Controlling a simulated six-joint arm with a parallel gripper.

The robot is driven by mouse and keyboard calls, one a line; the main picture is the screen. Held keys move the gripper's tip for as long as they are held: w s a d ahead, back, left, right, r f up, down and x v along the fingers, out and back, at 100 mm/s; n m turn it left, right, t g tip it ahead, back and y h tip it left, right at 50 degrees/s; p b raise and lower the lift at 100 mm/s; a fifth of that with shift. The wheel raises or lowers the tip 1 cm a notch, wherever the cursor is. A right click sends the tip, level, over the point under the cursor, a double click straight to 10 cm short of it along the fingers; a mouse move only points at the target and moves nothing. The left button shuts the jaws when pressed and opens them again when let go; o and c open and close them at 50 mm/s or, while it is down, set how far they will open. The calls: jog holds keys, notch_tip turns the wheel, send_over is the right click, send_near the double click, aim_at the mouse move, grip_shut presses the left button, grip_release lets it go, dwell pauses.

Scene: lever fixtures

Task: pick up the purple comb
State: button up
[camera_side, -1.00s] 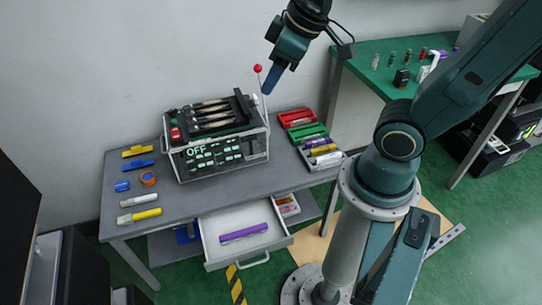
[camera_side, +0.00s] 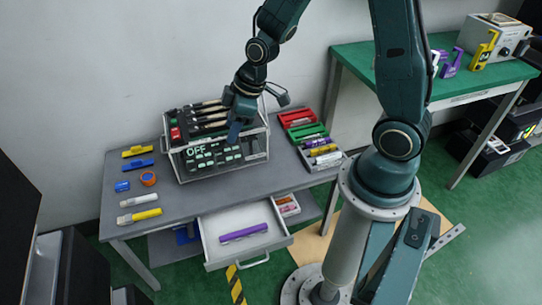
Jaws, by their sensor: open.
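A long purple comb (camera_side: 243,233) lies flat in the open white drawer (camera_side: 215,258) under the grey table. My gripper (camera_side: 234,134) is above and behind the drawer, in front of the lever box, pointing down. It is open, and nothing shows between its fingers. It is well apart from the comb. The comb is in full view.
The lever box (camera_side: 215,165) marked OFF stands on the grey table (camera_side: 185,195). Markers, tape and small blocks lie at the table's left. Red, green and grey trays (camera_side: 318,150) are at its right. A green bench (camera_side: 470,80) stands at the back right.

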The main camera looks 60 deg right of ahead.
jog(key=s+f+n, duration=0.1)
jog(key=s+f, duration=0.2)
jog(key=f, duration=1.1)
jog(key=s+f+n+y, duration=0.1)
jog(key=s+f, duration=0.2)
jog(key=f, duration=1.1)
jog(key=shift+s+a+f+g, duration=0.15)
jog(key=shift+f+g, duration=0.05)
jog(key=shift+g, duration=0.2)
send_over(244, 231)
jog(key=s+d, duration=0.2)
jog(key=shift+a+f, duration=0.2)
jog(key=shift+f, duration=3.8)
jog(key=shift+f, duration=0.1)
jog(key=shift+x, duration=2.45)
jog(key=shift+w, duration=0.2)
jog(key=shift+c, duration=0.4)
grip_shut()
